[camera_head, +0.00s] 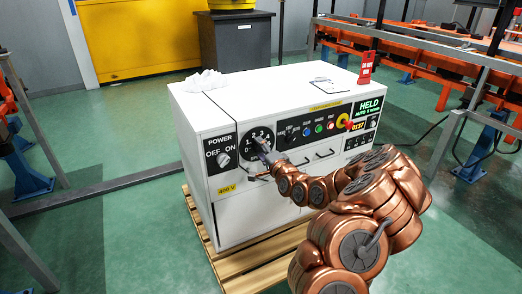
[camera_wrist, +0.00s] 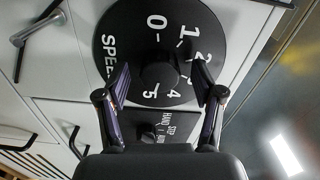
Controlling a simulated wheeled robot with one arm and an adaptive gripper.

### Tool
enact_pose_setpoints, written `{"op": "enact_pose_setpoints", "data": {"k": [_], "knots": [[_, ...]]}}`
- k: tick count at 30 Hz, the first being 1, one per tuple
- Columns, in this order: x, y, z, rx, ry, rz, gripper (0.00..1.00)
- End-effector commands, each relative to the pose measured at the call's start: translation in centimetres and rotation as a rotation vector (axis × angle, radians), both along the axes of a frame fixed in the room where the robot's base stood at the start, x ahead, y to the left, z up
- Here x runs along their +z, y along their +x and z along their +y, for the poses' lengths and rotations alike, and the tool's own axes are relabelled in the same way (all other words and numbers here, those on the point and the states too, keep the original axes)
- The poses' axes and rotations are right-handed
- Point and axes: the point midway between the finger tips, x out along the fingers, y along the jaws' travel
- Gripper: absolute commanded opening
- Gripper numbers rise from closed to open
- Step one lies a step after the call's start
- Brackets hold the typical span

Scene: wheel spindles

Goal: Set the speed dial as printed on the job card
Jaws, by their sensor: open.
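The speed dial (camera_wrist: 120,35) is a round black plate with white numbers 0 to 5 and the word SPEED, on the front of the white cabinet (camera_head: 240,210); it also shows in the head view (camera_head: 249,139). Its black knob (camera_wrist: 159,70) sits in the middle. I cannot tell where its pointer is. My gripper (camera_wrist: 164,78) is open, with one finger on each side of the knob; contact is not clear. In the head view my gripper (camera_head: 263,158) is at the dial's lower right. A white sheet (camera_head: 324,85), perhaps the job card, lies on the cabinet top; its print is unreadable.
A smaller HAND/STEP selector (camera_wrist: 153,133) sits beside the dial. The POWER switch (camera_head: 223,159) is left of it. Coloured buttons (camera_head: 319,128) and a yellow-ringed red stop (camera_head: 343,120) lie to the right. Drawer handles (camera_wrist: 38,27) stick out near the gripper. A crumpled white cloth (camera_head: 207,82) lies on top.

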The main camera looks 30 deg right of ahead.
Motion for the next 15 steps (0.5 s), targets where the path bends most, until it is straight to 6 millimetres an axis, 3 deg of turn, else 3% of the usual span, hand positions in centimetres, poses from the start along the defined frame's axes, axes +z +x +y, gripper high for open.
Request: {"op": "enact_pose_setpoints", "data": {"k": [15], "knots": [[-0.1,-4.2,0.3,0.0,0.001,0.002,0.67]]}}
